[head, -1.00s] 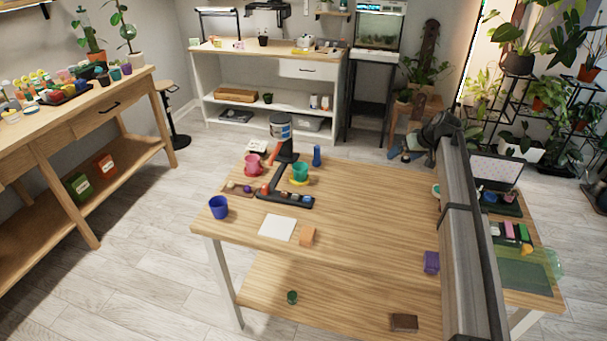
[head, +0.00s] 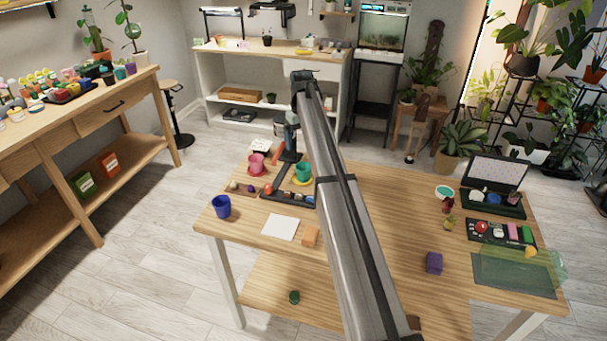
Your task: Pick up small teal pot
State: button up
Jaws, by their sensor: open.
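The small teal pot (head: 303,171) stands upright on a yellow saucer (head: 299,182) at the far side of the wooden table. My arm passes close against its right side in the head view. My gripper (head: 291,146) hangs small and dark beyond and slightly left of the pot, apart from it in the picture. It is open with nothing visible in it. Its fingertips are too small and dark to make out clearly against the dark stand behind.
A pink pot (head: 257,163) and a black L-shaped tray (head: 283,194) sit close to the teal pot. A blue pot (head: 221,207), white sheet (head: 280,227) and orange block (head: 311,237) lie nearer. A purple pot (head: 434,263) stands right. My arm hides the table's middle.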

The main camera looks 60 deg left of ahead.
aim_at(304, 170)
jog(key=f, duration=1.3)
jog(key=shift+w+d+f, duration=0.15)
jog(key=shift+w+f, duration=0.1)
jog(key=shift+f, duration=0.05)
jog(key=c, duration=1.1)
jog(key=shift+r, duration=0.15)
